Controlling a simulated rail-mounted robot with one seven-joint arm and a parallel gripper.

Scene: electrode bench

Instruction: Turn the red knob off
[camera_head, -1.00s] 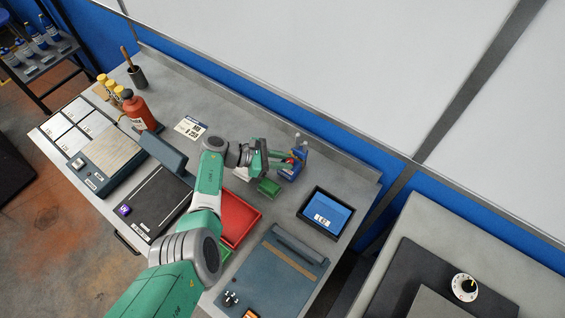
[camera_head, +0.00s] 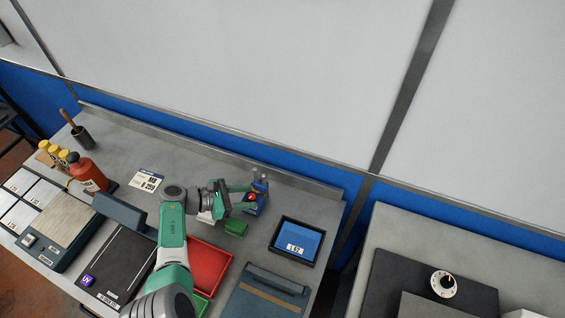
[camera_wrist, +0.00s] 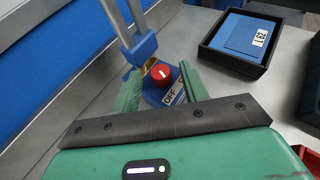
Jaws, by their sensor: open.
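The red knob (camera_wrist: 161,74) sits on a blue box (camera_wrist: 152,92) with a white "OFF" label on its near side in the wrist view. A short pale mark shows on the knob's face. In the head view the knob (camera_head: 252,197) is small and partly hidden, on the blue box (camera_head: 257,207) near the bench's back edge. My gripper (camera_wrist: 162,84) is open, its two green fingers on either side of the knob. I cannot tell whether either finger touches it. In the head view my gripper (camera_head: 246,197) reaches the box from the left.
A grey metal fixture (camera_wrist: 136,40) rises from the box behind the knob. A black tray with a blue plate (camera_head: 296,240) stands to the right, and a red tray (camera_head: 209,262) nearer. A dial (camera_head: 444,283) is on the right-hand unit.

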